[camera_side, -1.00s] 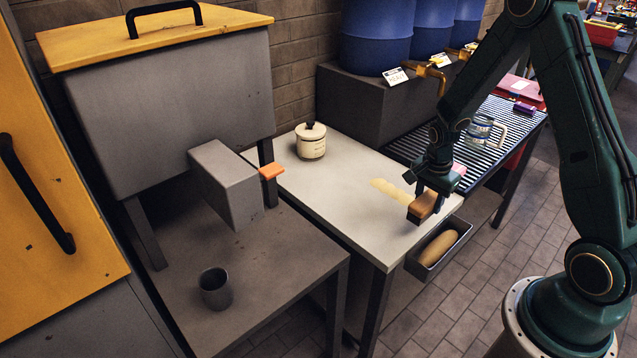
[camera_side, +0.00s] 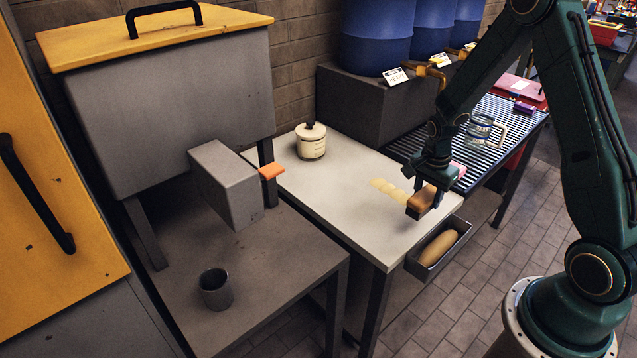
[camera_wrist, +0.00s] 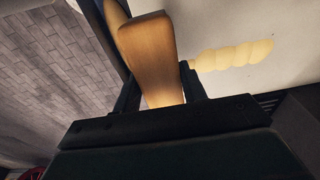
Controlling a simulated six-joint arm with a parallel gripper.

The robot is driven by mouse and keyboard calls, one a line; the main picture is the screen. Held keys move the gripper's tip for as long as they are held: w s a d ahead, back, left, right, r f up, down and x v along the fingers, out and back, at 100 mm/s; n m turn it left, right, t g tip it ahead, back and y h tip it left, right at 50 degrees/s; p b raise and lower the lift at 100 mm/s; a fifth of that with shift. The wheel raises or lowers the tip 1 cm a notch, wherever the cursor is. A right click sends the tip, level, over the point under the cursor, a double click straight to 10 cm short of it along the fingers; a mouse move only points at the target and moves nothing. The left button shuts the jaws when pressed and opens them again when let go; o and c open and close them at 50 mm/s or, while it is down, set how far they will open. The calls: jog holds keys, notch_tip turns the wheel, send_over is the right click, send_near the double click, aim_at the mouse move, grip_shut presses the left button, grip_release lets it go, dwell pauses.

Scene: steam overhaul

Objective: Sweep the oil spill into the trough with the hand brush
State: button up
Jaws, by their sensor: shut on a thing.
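My gripper (camera_side: 436,178) is shut on the wooden hand brush (camera_side: 420,202), near the front right edge of the pale table. The brush also shows between the fingers in the wrist view (camera_wrist: 150,48). Its bristles are mostly hidden. The oil spill (camera_side: 388,188) is a pale yellow, scalloped streak on the tabletop, just left of and behind the brush. It also shows right of the brush in the wrist view (camera_wrist: 232,56). The grey trough (camera_side: 422,272) hangs below the table's front edge, with a tan rounded shape inside it.
The pale table (camera_side: 340,198) is otherwise clear around a lidded cream jar (camera_side: 311,141) at the back. A ribbed rack (camera_side: 461,147) with a glass mug (camera_side: 479,131) adjoins it at right. Blue barrels with brass taps (camera_side: 437,73) stand behind. A grey cup (camera_side: 215,289) stands front left.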

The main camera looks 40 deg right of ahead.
jog(key=w+d, duration=0.2)
jog(key=w, duration=1)
jog(key=w+d, duration=0.3)
jog(key=w, duration=0.9)
jog(key=shift+w+d, duration=0.2)
jog(key=shift+f, duration=0.1)
jog(key=shift+f, duration=2.8)
jog(key=shift+f, duration=0.65)
jog(key=shift+s, duration=1.55)
